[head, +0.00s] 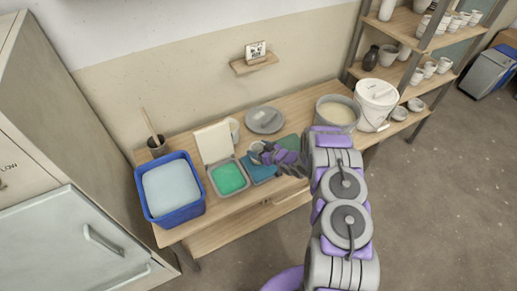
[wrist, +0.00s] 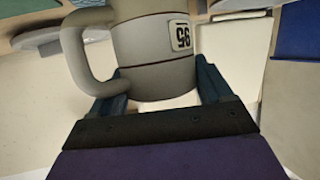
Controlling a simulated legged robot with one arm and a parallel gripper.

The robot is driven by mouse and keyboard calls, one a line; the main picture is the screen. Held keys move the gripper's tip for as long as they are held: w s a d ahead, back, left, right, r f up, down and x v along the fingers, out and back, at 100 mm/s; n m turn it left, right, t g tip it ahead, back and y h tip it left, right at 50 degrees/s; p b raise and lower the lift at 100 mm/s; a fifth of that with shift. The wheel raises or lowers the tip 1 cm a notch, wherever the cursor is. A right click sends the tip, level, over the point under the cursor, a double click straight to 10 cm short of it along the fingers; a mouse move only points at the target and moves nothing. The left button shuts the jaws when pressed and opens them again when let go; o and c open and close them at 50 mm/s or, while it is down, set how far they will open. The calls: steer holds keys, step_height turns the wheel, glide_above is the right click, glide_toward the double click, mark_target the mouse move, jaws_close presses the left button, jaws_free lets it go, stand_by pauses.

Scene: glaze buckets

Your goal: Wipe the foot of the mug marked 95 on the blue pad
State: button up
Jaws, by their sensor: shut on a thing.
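The mug (wrist: 145,55) is grey-white with a handle on the left in the wrist view. Its label (wrist: 181,36) reads 95 and appears turned over. My gripper (wrist: 163,90) is shut on the mug, with one dark blue finger on each side of its body. In the head view, my gripper (head: 275,154) holds the mug (head: 257,149) over the workbench near the blue pad (head: 261,172). The arm and mug partly hide the pad. I cannot tell whether the foot touches it.
A tray with a green sponge (head: 228,179) and a blue tub (head: 180,212) stand left of the pad. A white board (head: 214,142) and a grey disc (head: 264,119) are behind.

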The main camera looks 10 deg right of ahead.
steer(key=shift+s+d, duration=0.3)
steer(key=shift+s, duration=0.65)
steer(key=shift+s+d, duration=0.35)
steer(key=shift+s, duration=0.65)
steer(key=shift+s+d, duration=0.3)
steer(key=shift+s, duration=0.65)
steer(key=shift+w+a, duration=0.35)
steer(key=shift+w, duration=0.75)
steer(key=shift+w+a, duration=0.4)
steer(key=shift+w, duration=0.7)
steer(key=shift+w+a, duration=0.35)
steer(key=shift+w, duration=0.75)
steer(key=shift+s+d+r+p, duration=0.15)
steer(key=shift+s+d, duration=0.2)
steer(key=shift+s, duration=0.75)
steer(key=shift+s+d+f+p, duration=0.1)
steer(key=shift+s+d, duration=0.3)
steer(key=shift+s, duration=0.7)
steer(key=shift+s+d+r+p, duration=0.15)
steer(key=shift+s+d, duration=0.2)
steer(key=shift+s, duration=0.75)
steer(key=shift+f, duration=0.1)
step_height(320, 180, up, 7)
steer(key=p, duration=0.2)
steer(key=shift+p, duration=0.3)
